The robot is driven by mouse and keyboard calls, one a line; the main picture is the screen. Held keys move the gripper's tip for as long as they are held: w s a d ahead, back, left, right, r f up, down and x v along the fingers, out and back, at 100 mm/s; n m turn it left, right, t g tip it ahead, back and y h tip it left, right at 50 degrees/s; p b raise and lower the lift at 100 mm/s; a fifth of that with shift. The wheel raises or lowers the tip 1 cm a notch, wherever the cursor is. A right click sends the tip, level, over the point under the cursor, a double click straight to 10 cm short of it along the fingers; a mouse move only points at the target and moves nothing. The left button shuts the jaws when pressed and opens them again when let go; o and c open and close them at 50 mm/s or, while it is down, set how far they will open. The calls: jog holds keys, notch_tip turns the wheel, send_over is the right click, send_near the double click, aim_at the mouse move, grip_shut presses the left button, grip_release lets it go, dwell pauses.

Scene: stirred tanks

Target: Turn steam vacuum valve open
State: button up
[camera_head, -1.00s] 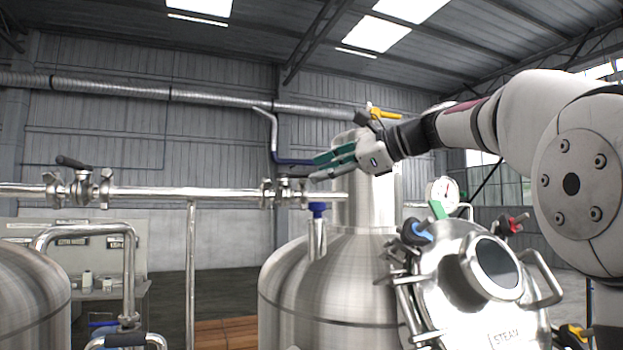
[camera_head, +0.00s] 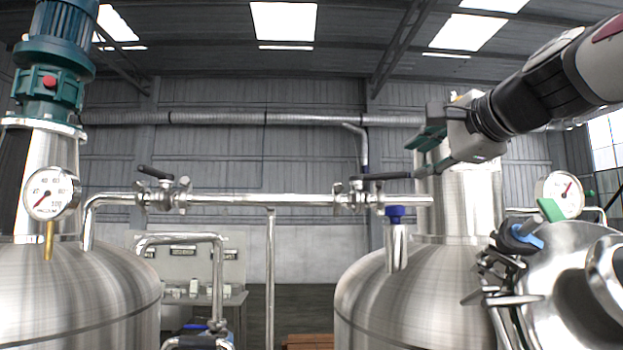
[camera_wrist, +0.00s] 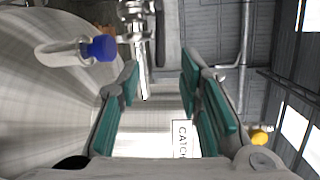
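Two valves with black lever handles sit on the horizontal steel pipe in the head view. The right valve (camera_head: 358,198) has its lever (camera_head: 387,177) lying roughly along the pipe; the left valve (camera_head: 160,195) has a slightly tilted lever. No label shows which one is the steam vacuum valve. My gripper (camera_head: 424,153) is just above and right of the right lever's tip, with no clear contact. In the wrist view my gripper (camera_wrist: 162,95) has its green-padded fingers wide apart and nothing held between them.
The right tank (camera_head: 405,290) carries a blue-capped fitting (camera_head: 395,240), also in the wrist view (camera_wrist: 98,48). A gauge (camera_head: 560,194) and clamps stand at right. The left tank (camera_head: 75,295) has a gauge (camera_head: 50,193) and green motor (camera_head: 57,60). Space above the pipe is clear.

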aim_at(392, 175)
jog(key=p+x, duration=0.1)
jog(key=x, duration=1)
jog(key=shift+w+a+p, duration=0.1)
jog(key=shift+w+p, duration=0.2)
jog(key=shift+p, duration=0.05)
grip_shut()
